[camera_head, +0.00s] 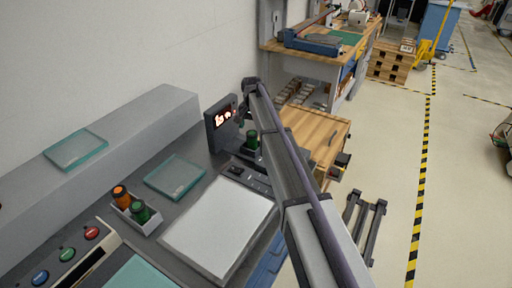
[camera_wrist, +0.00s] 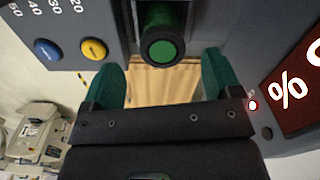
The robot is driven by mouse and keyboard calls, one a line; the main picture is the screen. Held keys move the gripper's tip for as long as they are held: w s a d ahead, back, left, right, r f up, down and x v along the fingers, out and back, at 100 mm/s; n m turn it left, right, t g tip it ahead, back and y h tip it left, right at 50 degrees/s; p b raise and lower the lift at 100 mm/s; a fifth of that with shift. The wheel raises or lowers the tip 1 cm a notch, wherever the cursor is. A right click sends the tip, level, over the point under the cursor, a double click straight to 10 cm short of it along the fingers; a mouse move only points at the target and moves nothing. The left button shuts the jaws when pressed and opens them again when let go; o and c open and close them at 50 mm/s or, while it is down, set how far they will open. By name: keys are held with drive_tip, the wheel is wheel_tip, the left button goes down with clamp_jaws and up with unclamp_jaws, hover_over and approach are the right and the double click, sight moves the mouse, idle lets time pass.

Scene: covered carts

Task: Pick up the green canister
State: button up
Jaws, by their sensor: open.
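A green canister (camera_head: 252,140) stands beside the dark display unit in the head view, partly hidden by my arm. In the wrist view, a dark cylinder with a round green end (camera_wrist: 162,48) shows at the top centre, likely the same canister. My gripper (camera_wrist: 163,78) is open, with its green-padded fingers to the left and right of the green end and nothing clearly held. I cannot tell the remaining gap to it. A second green canister (camera_head: 140,211) stands next to an orange canister (camera_head: 121,196) in a small grey holder (camera_head: 130,217).
The display unit (camera_head: 221,123) with lit digits is close to my gripper; its percent display (camera_wrist: 297,90) fills the wrist view's right side. Blue (camera_wrist: 47,49) and yellow (camera_wrist: 93,48) buttons are at left. A white panel (camera_head: 218,225) and glass trays (camera_head: 175,176) lie on the counter.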

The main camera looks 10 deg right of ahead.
sight(252, 140)
wheel_tip(252, 140, down, 8)
drive_tip(key=b, duration=0.6)
drive_tip(key=shift+w+f+b, duration=0.1)
drive_tip(key=shift+f+b, duration=0.05)
drive_tip(key=shift+b, duration=0.15)
drive_tip(key=shift+r, duration=0.25)
drive_tip(key=c, duration=1.1)
